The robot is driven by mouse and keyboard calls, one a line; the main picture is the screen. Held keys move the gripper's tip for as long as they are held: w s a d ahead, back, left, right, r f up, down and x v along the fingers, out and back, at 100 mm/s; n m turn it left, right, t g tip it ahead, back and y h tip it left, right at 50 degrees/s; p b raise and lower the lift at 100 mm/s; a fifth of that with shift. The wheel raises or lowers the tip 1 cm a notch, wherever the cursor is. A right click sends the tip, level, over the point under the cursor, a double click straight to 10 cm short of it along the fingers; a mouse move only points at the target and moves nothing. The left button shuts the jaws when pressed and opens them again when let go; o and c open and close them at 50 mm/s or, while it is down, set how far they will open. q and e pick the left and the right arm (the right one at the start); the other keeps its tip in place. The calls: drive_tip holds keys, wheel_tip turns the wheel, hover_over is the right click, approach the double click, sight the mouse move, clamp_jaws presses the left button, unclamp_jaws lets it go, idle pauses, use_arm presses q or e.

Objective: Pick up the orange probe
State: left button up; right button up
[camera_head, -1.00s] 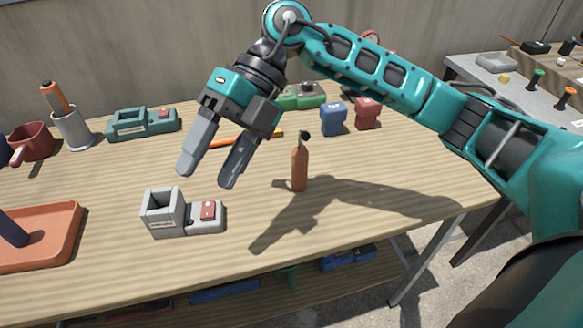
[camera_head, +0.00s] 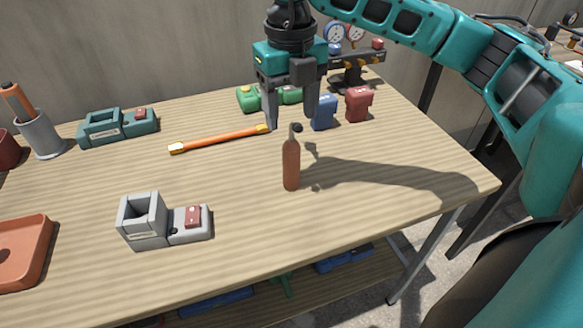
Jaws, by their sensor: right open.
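The orange probe (camera_head: 291,165) appears to be the upright orange item with a black top in the middle of the table. My right gripper (camera_head: 292,120) is open and empty, pointing down. Its fingertips show just above and to either side of the probe's black top in the picture. I cannot tell how far behind or above the top they are. They do not visibly touch it. My left gripper is out of view.
A grey device (camera_head: 165,222) stands at front left. An orange rod with yellow ends (camera_head: 220,139) lies behind the probe. Blue (camera_head: 323,113) and red (camera_head: 359,104) blocks and a green device (camera_head: 250,98) stand near the gripper. Bare tabletop surrounds the probe.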

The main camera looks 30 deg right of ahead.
sight(291, 140)
wheel_tip(291, 140, down, 6)
drive_tip(key=shift+d+r+b, duration=0.1)
drive_tip(key=shift+r+b, duration=0.15)
drive_tip(key=shift+b, duration=0.25)
clamp_jaws()
idle(0.3)
